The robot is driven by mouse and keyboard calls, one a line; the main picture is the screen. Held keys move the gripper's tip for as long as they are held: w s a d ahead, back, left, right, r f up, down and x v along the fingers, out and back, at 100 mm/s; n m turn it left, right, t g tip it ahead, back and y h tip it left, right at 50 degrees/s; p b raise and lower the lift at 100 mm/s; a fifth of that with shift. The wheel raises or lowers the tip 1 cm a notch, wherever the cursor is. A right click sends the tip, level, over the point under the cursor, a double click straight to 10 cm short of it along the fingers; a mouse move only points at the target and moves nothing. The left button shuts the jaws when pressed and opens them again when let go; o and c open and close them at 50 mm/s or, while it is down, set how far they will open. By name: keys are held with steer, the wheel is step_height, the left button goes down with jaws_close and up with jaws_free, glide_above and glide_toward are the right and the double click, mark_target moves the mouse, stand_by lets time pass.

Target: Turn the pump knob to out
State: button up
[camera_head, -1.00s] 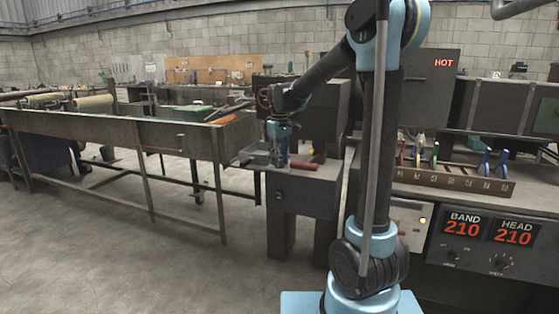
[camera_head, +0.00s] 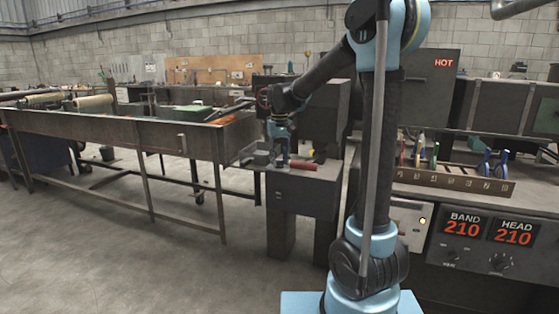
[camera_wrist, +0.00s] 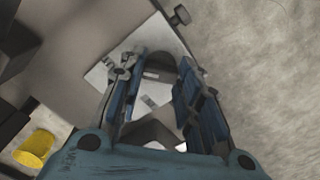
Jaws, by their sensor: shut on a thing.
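In the wrist view my gripper (camera_wrist: 156,68) points down with its two blue fingers on either side of a dark, rounded knob (camera_wrist: 168,44). It is shut on this knob, and the fingers hide much of it. The knob sits on a pale plate (camera_wrist: 98,76) with small labels that I cannot read. I cannot tell which way the knob points. In the head view my gripper (camera_head: 281,160) is upright over the top of a dark grey machine block (camera_head: 305,190), and the knob is too small to make out there.
A red handle (camera_head: 303,166) lies just right of my gripper. A yellow part (camera_wrist: 34,148) shows at lower left in the wrist view. A long metal trough (camera_head: 110,131) stands to the left. A control cabinet (camera_head: 480,270) and tool rack (camera_head: 450,180) stand at right.

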steer(key=shift+w+d, duration=0.1)
steer(key=shift+w, duration=0.05)
steer(key=o, duration=1)
steer(key=shift+o, duration=0.2)
step_height(320, 180, up, 12)
